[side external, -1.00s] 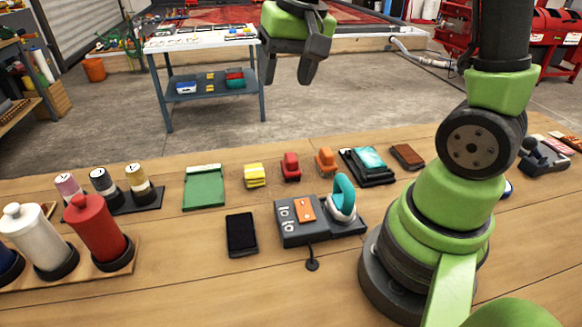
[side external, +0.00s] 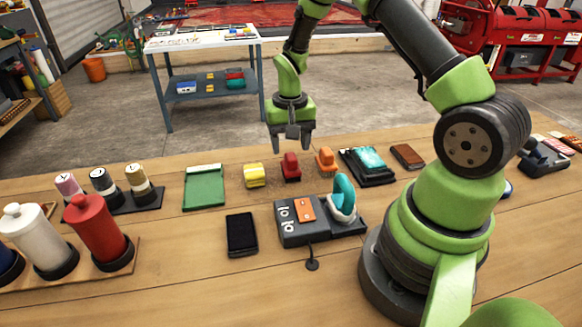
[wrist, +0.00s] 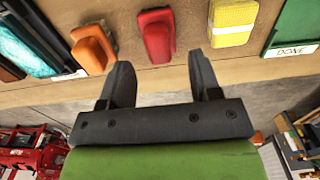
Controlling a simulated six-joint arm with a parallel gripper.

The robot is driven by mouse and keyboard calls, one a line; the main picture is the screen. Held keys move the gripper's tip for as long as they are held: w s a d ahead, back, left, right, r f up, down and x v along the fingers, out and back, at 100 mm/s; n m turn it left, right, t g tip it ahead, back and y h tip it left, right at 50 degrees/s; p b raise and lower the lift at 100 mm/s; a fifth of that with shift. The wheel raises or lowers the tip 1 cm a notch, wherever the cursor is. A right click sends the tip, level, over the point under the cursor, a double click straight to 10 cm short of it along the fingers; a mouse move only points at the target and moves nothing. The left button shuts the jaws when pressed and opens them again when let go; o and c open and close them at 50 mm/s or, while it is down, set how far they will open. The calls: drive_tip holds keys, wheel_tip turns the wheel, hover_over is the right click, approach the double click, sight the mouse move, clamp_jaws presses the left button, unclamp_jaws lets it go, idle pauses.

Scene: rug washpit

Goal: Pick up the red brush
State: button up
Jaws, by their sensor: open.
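The red brush (side external: 291,167) lies on the wooden bench between a yellow item and an orange item. It also shows in the wrist view (wrist: 157,36), upper middle, just beyond the gap between the fingers. My gripper (side external: 291,146) is open and empty. In the side view it hangs fingers down above the bench at the red brush, its tips near the brush; whether they are level with it I cannot tell. In the wrist view my gripper (wrist: 161,78) has its two fingers spread, with nothing between them.
The yellow item (side external: 255,175) and orange brush-like item (side external: 326,160) sit close on either side. A green tray (side external: 204,187), a phone-like slab (side external: 242,234), a grey control box (side external: 300,232) and a teal-topped pad (side external: 367,164) lie around. Red and white canisters (side external: 98,230) stand at left.

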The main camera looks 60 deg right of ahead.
sight(291, 156)
wheel_tip(291, 156, down, 4)
drive_tip(key=shift+s+f, duration=0.1)
drive_tip(key=c, duration=1)
wheel_tip(291, 156, up, 10)
drive_tip(key=shift+r, duration=0.1)
